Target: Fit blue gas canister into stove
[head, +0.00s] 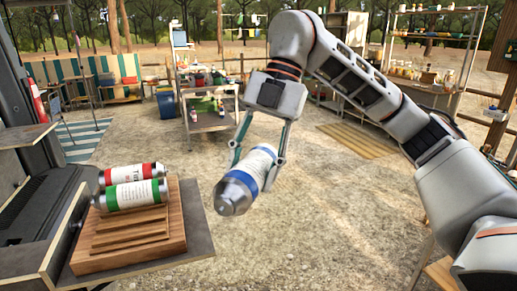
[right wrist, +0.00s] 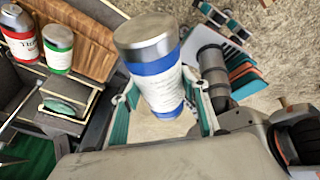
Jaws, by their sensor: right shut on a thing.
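The blue gas canister (head: 247,182) has a white label, blue bands and a bare silver end. My right gripper (head: 258,162) is shut around its middle and holds it in the air, tilted, with the silver end toward the lower left. In the right wrist view the canister (right wrist: 155,75) sits between the teal finger pads. It hangs right of the tailgate, apart from it. I cannot make out the stove for certain; a dark box with a round green part (right wrist: 65,106) shows at the left of the right wrist view. My left gripper is not in view.
A red canister (head: 148,171) and a green canister (head: 133,194) lie on a slatted wooden rack (head: 172,240) on the tailgate (head: 203,235). A cluttered work table (head: 212,125) and a blue bin (head: 167,106) stand farther back. The gravel between is open.

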